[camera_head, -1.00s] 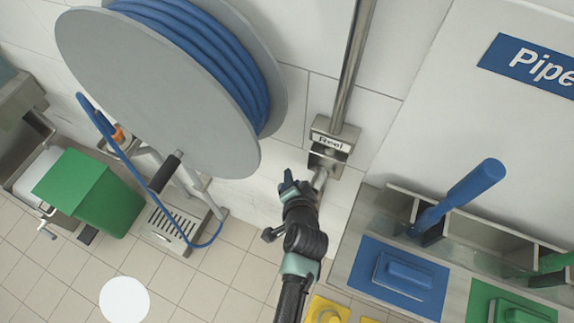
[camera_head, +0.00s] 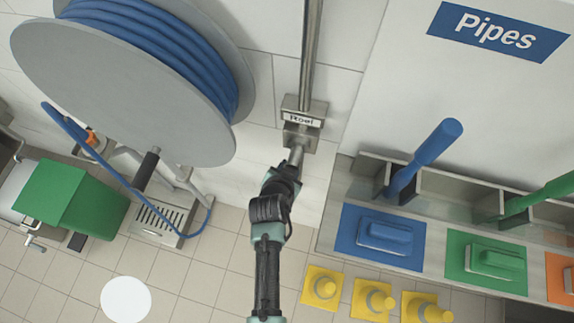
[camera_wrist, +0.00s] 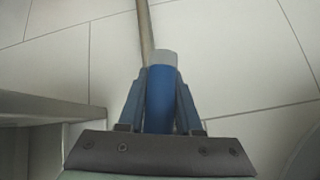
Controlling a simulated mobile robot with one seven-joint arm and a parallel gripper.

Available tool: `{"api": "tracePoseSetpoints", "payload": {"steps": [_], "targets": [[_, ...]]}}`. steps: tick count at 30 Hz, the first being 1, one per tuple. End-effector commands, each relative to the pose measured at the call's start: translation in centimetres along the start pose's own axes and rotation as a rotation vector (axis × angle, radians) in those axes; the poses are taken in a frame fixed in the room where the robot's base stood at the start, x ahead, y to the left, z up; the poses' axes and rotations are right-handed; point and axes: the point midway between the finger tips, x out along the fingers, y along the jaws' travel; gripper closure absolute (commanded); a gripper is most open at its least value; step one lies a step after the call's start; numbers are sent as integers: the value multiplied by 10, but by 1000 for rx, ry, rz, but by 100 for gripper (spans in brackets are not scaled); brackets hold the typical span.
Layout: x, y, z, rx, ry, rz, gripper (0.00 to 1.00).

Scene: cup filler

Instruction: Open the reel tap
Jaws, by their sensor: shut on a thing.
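The reel tap is a metal block labelled "Reel" (camera_head: 303,119) on a vertical steel pipe at the wall, with a short metal stub (camera_head: 297,155) pointing down from it. My gripper (camera_head: 284,172) is at the lower end of this stub, and my wrist hides what it holds in the head view. In the wrist view, my gripper (camera_wrist: 161,78) has its two fingers on either side of a blue cylindrical handle (camera_wrist: 159,102) with a grey end, and is shut on it. I take this as the tap's handle; its join to the tap is not clear.
A large grey reel (camera_head: 120,95) with blue hose stands close to the left. A metal rack with blue, green and orange pads (camera_head: 383,238) lies to the right, with blue (camera_head: 425,158) and green handles. Yellow pads (camera_head: 322,288) sit lower down.

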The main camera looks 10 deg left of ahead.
Motion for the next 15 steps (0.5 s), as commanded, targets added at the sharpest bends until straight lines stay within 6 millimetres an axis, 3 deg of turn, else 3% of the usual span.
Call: {"api": "tracePoseSetpoints", "payload": {"steps": [10,11,15], "targets": [[0,0,0,-2,-1,2,100],[0,0,0,-2,-1,2,65],[0,0,0,-2,-1,2,40]]}}
